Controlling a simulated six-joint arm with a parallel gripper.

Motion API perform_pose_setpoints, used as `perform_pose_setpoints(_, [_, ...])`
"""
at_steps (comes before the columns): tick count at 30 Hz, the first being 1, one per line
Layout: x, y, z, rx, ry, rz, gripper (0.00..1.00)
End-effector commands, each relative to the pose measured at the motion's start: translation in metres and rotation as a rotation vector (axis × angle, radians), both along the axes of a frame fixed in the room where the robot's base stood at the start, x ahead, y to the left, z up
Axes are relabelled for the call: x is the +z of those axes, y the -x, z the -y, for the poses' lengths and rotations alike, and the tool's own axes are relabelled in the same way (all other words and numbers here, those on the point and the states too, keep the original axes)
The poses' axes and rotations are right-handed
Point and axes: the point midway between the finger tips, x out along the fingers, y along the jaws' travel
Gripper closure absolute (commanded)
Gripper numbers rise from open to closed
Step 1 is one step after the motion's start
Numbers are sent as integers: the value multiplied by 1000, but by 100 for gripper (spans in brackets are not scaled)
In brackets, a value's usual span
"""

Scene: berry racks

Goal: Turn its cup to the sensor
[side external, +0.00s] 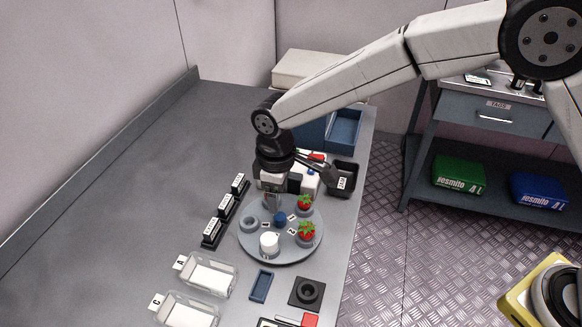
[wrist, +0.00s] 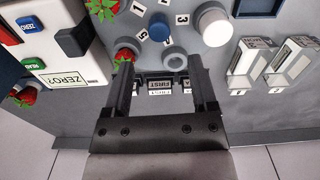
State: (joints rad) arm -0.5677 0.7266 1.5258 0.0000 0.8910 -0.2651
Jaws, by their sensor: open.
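The round grey turntable (side external: 262,256) stands on the bench with a blue centre knob (side external: 280,218) and number labels. Its rim holds red strawberries (side external: 306,233), (side external: 304,203), a white round piece (side external: 269,244) and an empty grey cup (side external: 250,223). In the wrist view a strawberry (wrist: 125,57) sits beside my left fingertip, and the empty cup (wrist: 174,59) lies ahead between the fingers. The white sensor box (wrist: 50,55) has a "ZERO?" display, blue and green buttons and a dark head (wrist: 72,41). My gripper (wrist: 161,66) is open and empty at the turntable's far edge; it partly hides it in the side view (side external: 272,203).
Labelled black card holders (side external: 225,208) stand left of the turntable. Clear trays (side external: 207,277), a blue tray (side external: 261,285) and a black socket block (side external: 308,292) lie in front. A black bin (side external: 342,180) stands right. The bench at left is clear.

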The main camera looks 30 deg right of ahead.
Motion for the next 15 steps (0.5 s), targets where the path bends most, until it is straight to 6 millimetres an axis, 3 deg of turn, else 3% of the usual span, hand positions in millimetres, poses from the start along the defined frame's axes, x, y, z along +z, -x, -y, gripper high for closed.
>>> perform_pose_setpoints(8, [-10,0,1,-2,0,0,26])
perform_pose_setpoints(15, [-36,0,1,-3,1,-1,26])
